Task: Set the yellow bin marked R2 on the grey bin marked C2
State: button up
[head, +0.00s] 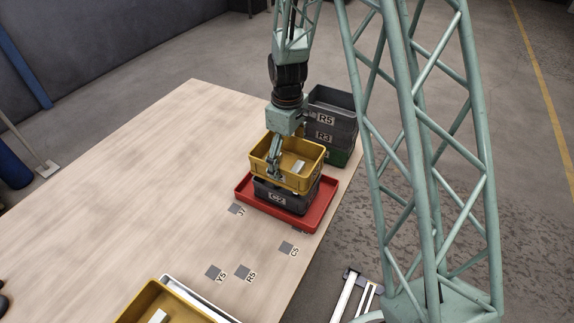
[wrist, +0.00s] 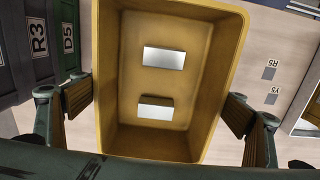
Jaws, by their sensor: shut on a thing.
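The yellow bin (head: 308,177) is over the grey bin marked C2 (head: 278,198), lined up with it. I cannot tell whether it rests on the rim or hangs just above. No R2 mark is readable on the yellow bin. The grey bin stands on a red tray (head: 320,213). My gripper (head: 287,150) is shut on the yellow bin, with a finger at each side. In the wrist view the yellow bin (wrist: 165,95) fills the middle between the fingers and holds two pale metal pieces. The bin hides C2 there.
A stack of grey bins marked R5 (head: 333,115) and R3 (head: 335,137), over a green bin (head: 340,158), stands close behind on the right. Another yellow bin (head: 140,302) is at the front edge. Small floor-mark squares, such as C5 (head: 286,247), lie nearby. The table's left is clear.

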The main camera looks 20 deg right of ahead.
aim_at(287, 166)
jog(key=shift+w+d, duration=0.1)
jog(key=shift+w, duration=0.4)
jog(key=shift+f, duration=1.8)
jog(key=shift+f+b, duration=0.6)
jog(key=shift+b, duration=0.15)
jog(key=o, duration=0.8)
jog(key=shift+s, duration=0.1)
jog(key=shift+r, duration=0.15)
jog(key=shift+r+p, duration=0.55)
jog(key=shift+r, duration=0.25)
notch_tip(287, 166, up, 11)
jog(key=p, duration=0.1)
jog(key=shift+r, duration=0.2)
